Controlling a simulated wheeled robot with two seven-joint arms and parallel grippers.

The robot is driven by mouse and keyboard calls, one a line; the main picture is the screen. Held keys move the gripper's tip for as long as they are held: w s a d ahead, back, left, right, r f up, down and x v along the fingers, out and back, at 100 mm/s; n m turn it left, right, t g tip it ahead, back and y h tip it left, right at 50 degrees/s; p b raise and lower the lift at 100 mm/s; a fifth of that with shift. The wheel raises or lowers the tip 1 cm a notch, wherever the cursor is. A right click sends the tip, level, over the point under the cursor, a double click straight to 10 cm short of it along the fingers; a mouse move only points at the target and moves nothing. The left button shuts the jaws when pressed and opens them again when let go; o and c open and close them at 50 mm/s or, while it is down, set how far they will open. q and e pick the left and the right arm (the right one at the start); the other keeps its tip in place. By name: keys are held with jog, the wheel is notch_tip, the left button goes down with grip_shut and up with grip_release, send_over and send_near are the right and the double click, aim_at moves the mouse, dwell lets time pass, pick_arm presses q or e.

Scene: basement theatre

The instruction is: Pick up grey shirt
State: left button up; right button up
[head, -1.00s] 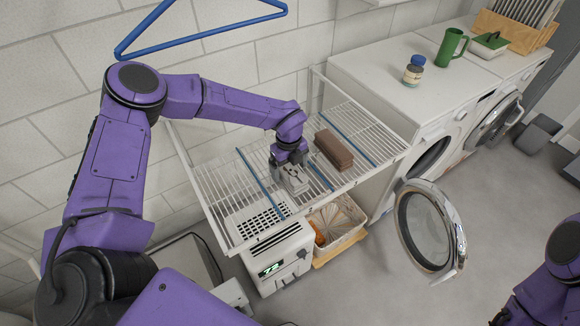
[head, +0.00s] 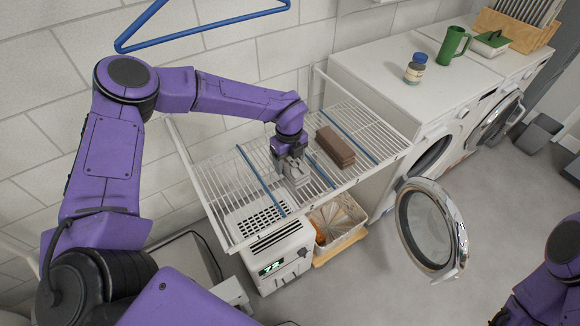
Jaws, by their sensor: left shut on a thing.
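My left gripper (head: 290,165) reaches down over the white wire rack and is shut on a small grey thing, which looks like the grey shirt (head: 298,182). The gripper covers much of it, so its full shape is hidden. It is at the rack between two blue bars; whether it touches the wires is hard to tell. A folded brown cloth-like block (head: 335,146) lies on the rack just right of the gripper. My right gripper is out of view; only part of that arm shows at the lower right edge.
The wire rack (head: 222,180) is fixed along the tiled wall. Below it stand a white appliance (head: 275,262) with a lit display and a basket (head: 340,235). A washer door (head: 428,228) hangs open at right.

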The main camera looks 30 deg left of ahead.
pick_arm(q)
jog(key=d+r, duration=0.1)
jog(key=r, duration=0.1)
jog(key=s+d+r+b, duration=0.1)
jog(key=d+r, duration=0.1)
jog(key=d+r+b, duration=0.1)
jog(key=d+r, duration=0.1)
jog(key=shift+s+d+r, duration=0.15)
jog(key=shift+r, duration=0.2)
jog(key=s+d+r+b, duration=0.2)
jog(key=d+r+b, duration=0.1)
jog(key=d, duration=0.5)
jog(key=shift+d+r, duration=0.2)
jog(key=shift+r, duration=0.3)
jog(key=shift+s, duration=0.1)
